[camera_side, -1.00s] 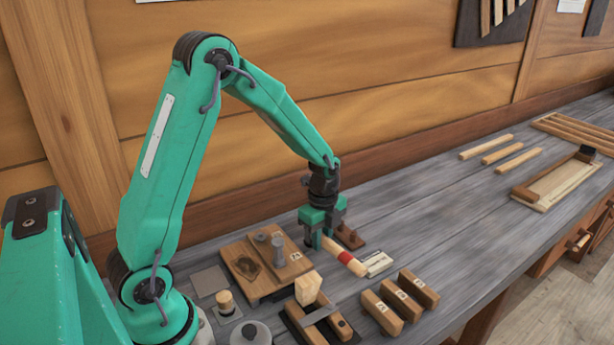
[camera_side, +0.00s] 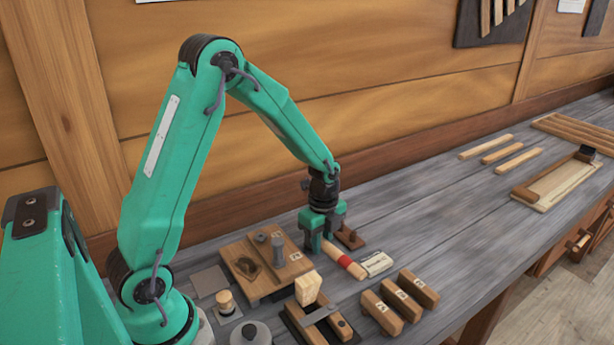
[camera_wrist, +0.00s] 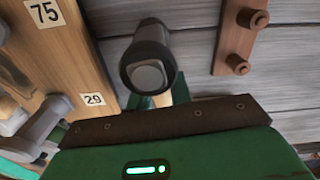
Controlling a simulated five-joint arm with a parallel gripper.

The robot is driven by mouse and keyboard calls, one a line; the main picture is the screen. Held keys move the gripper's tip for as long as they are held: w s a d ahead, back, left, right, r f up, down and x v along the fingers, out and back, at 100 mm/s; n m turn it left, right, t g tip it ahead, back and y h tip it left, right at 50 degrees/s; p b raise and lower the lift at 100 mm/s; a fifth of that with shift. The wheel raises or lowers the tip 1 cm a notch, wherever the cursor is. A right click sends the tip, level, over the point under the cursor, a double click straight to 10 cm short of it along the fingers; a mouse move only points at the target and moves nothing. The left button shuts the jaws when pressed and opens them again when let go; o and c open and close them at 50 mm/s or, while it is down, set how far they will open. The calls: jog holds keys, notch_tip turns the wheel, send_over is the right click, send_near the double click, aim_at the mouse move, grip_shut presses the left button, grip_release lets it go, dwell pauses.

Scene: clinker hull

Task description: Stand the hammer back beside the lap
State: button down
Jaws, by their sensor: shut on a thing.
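The hammer's pale wooden handle with a red band (camera_side: 345,261) lies on the bench in the side view, slanting down to the right from my gripper (camera_side: 323,240). My gripper is low over the bench and shut on the handle. The hammer's dark round head (camera_wrist: 148,62) shows in the wrist view, just beyond my gripper; in the side view my gripper hides it. The lap, overlapped wooden boards (camera_side: 243,268), lies left of my gripper. In the wrist view its boards (camera_wrist: 62,62), with number labels, run along the left.
A brown block with pegs (camera_side: 350,238) stands close behind my gripper, and in the wrist view (camera_wrist: 236,45) at upper right. A pale card (camera_side: 376,263) lies by the handle's end. Several wooden blocks (camera_side: 400,297) lie in front.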

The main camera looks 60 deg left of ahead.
jog(key=shift+f, duration=0.35)
jog(key=c, duration=1.2)
grip_release()
jog(key=shift+r, duration=4)
